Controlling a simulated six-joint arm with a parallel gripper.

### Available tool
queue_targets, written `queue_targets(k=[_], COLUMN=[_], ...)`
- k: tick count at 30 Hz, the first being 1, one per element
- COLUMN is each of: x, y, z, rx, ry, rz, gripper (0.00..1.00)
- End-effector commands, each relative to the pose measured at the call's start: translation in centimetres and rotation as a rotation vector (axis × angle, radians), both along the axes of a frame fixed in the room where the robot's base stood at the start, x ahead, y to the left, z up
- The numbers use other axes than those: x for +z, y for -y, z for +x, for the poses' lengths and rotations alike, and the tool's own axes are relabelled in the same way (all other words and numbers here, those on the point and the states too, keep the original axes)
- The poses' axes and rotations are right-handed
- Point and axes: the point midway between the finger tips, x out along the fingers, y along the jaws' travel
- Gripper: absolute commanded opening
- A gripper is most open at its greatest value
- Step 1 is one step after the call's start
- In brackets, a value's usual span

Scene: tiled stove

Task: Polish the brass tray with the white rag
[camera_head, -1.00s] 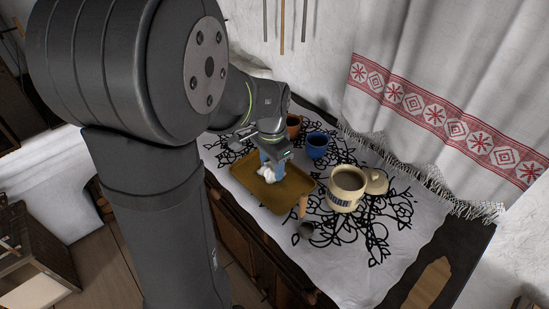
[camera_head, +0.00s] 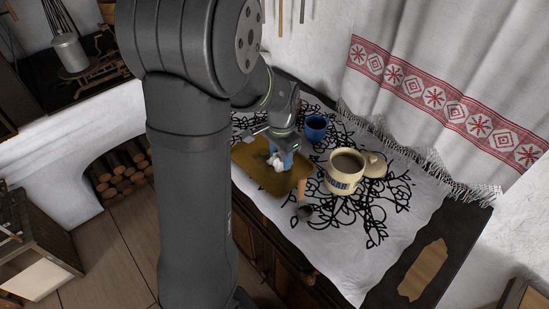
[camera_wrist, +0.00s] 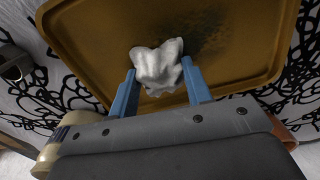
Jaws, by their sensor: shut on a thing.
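The brass tray (camera_head: 253,172) lies on the patterned cloth at the front left of the table; it fills much of the wrist view (camera_wrist: 90,40). In the wrist view a dark, dull patch shows on its surface to the right of the rag. The white rag (camera_wrist: 158,66) is crumpled between the blue fingertips of my gripper (camera_wrist: 158,92). In the head view the rag (camera_head: 276,162) is low over the tray, under my gripper (camera_head: 281,155). It seems to touch the tray, but the contact itself is hidden.
A blue cup (camera_head: 315,127) stands behind. The cloth's front right (camera_head: 350,265) is clear.

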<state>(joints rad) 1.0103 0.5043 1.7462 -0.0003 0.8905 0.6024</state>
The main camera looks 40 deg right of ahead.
Motion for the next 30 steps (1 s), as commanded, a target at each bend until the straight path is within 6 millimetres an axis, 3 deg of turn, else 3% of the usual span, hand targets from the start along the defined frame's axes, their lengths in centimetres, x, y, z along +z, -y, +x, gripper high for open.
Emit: queue_targets(k=[12, 18, 30], x=[-0.1, -0.1, 0.0], y=[-3.8, -3.8, -0.1], z=[0.2, 2.1, 2.2], rx=[0.004, 0.005, 0.0], ry=[-0.001, -0.001, 0.0], rz=[0.002, 0.001, 0.0], gripper=[0.2, 0.2, 0.2])
